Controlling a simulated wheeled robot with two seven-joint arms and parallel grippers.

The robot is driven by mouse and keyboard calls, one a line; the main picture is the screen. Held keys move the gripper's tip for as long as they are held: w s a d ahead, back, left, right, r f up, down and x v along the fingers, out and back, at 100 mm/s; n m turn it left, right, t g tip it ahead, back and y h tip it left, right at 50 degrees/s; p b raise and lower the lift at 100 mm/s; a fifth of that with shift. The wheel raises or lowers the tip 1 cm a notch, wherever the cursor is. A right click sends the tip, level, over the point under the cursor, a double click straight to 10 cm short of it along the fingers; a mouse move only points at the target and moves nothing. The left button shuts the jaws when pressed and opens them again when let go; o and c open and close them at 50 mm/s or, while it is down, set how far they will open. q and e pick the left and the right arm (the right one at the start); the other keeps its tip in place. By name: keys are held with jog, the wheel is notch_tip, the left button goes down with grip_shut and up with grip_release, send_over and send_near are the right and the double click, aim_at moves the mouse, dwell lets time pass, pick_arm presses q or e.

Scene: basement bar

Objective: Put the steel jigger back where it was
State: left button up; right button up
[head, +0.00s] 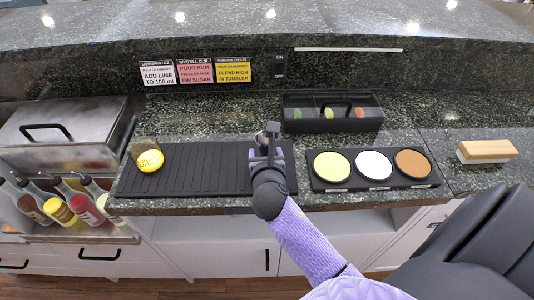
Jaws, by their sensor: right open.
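A small silvery thing, probably the steel jigger (261,138), shows just beyond my right gripper (267,147), at the back right part of the black ribbed bar mat (200,180). The gripper and wrist cover much of it. I cannot tell whether it stands on the mat or touches the fingers. My right gripper is open, low over the right end of the mat, its arm coming in from the lower right. My left gripper is not in view.
A glass with yellow in it (148,157) stands at the mat's left end. To the right are a three-dish tray (330,184), a black garnish box (291,122) and a wood-topped block (487,151). Bottles (62,210) stand lower left. The mat's middle is clear.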

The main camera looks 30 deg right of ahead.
jog(key=p+v, duration=0.3)
jog(key=v, duration=0.7)
jog(key=shift+a+r, duration=0.1)
jog(key=shift+s+a+r, duration=0.15)
jog(key=shift+s+a, duration=0.05)
jog(key=shift+s, duration=0.25)
dwell(0.4)
